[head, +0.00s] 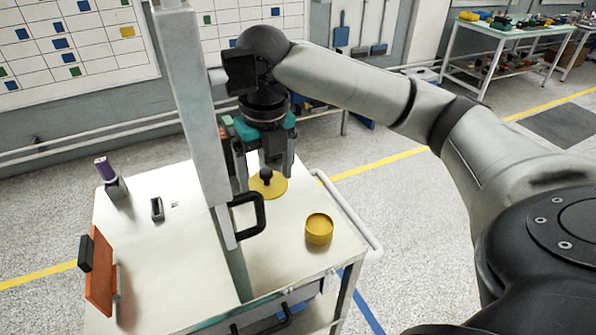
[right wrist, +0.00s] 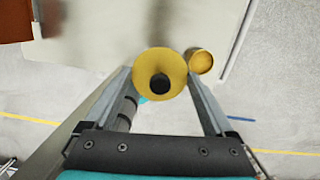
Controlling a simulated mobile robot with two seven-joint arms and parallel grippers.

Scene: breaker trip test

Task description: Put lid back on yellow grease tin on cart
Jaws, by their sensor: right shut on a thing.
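The yellow lid (head: 272,191) is a round disc with a black knob. My right gripper (head: 265,175) is shut on it, one finger at each side of its rim. The lid also shows in the right wrist view (right wrist: 147,88), between the fingertips (right wrist: 160,75). Whether it touches the cart top is hard to tell. The yellow grease tin (head: 319,232) stands upright on the cart (head: 275,262), near its right edge, to the right of and nearer than the lid. In the right wrist view the tin (right wrist: 201,62) is just beyond the right fingertip, apart from the lid. My left gripper is out of view.
A purple-topped item (head: 104,170), a small dark holder (head: 157,209) and an orange panel (head: 101,272) are on the left. The cart top around the tin is clear.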

